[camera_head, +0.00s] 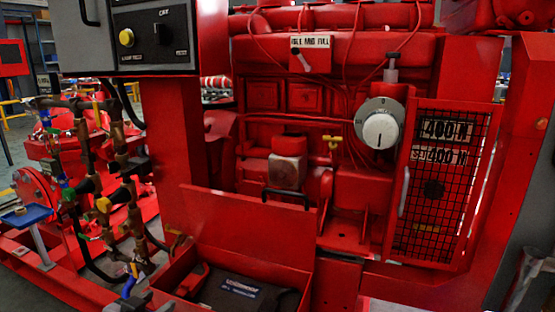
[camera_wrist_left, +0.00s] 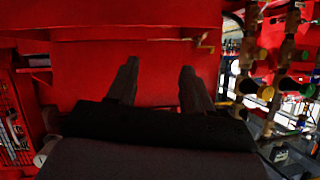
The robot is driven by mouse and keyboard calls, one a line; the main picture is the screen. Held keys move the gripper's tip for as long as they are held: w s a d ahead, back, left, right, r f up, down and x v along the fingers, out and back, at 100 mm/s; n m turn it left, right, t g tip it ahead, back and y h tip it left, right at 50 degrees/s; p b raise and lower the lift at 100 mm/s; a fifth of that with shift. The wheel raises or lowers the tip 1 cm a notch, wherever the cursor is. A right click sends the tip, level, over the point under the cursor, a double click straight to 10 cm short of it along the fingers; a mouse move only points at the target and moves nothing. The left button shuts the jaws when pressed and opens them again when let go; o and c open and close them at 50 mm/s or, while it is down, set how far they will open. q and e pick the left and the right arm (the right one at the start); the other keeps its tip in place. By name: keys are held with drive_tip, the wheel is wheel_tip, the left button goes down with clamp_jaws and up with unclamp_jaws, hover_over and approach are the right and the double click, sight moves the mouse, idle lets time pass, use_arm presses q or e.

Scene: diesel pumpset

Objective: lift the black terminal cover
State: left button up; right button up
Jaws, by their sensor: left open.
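An open red box (camera_head: 170,283) with its lid (camera_head: 235,222) raised stands at the bottom of the head view. A dark battery with a printed label (camera_head: 238,290) lies inside, and a red part (camera_head: 192,281) shows at its left. A dark shape (camera_head: 288,300) at the battery's right end may be the black terminal cover; I cannot tell it apart clearly. My left gripper (camera_head: 149,301) shows only as small dark pieces at the bottom edge, left of the box. In the left wrist view its two fingers (camera_wrist_left: 159,83) are apart and empty, before a red surface.
A brass latch (camera_head: 176,241) is beside the box's left side. Brass pipes and valves (camera_head: 105,190) crowd the left. The lid's black handle (camera_head: 287,194) sticks up before the red engine. A mesh guard (camera_head: 435,190) stands at the right.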

use_arm(q)
drive_tip(key=s+d+r+n+g+h, duration=0.15)
drive_tip(key=s+d+h, duration=0.45)
drive_tip(key=s+d, duration=1.35)
drive_tip(key=s+a+r+y+p, duration=0.1)
drive_tip(key=r+p, duration=0.4)
drive_tip(key=p, duration=0.6)
drive_tip(key=s+a+r+g+y+p, duration=0.1)
drive_tip(key=a+r+p, duration=0.4)
drive_tip(key=p, duration=0.6)
drive_tip(key=s+a+r+y+p, duration=0.3)
drive_tip(key=a+r+p, duration=0.2)
drive_tip(key=p, duration=0.6)
drive_tip(key=shift+a+r+y, duration=0.15)
drive_tip(key=shift+r+y, duration=0.25)
drive_tip(key=shift+r, duration=0.1)
use_arm(e)
drive_tip(key=s+d+r+h, duration=0.2)
drive_tip(key=d+r, duration=0.3)
drive_tip(key=r, duration=0.3)
drive_tip(key=s+d+r+g+h, duration=0.1)
drive_tip(key=s+d+r+h, duration=0.2)
drive_tip(key=d+r, duration=0.2)
wheel_tip(320, 180, up, 3)
drive_tip(key=shift+d+f+g, duration=0.15)
drive_tip(key=shift+d+g, duration=0.15)
drive_tip(key=shift+d, duration=0.1)
use_arm(q)
drive_tip(key=shift+s, duration=0.1)
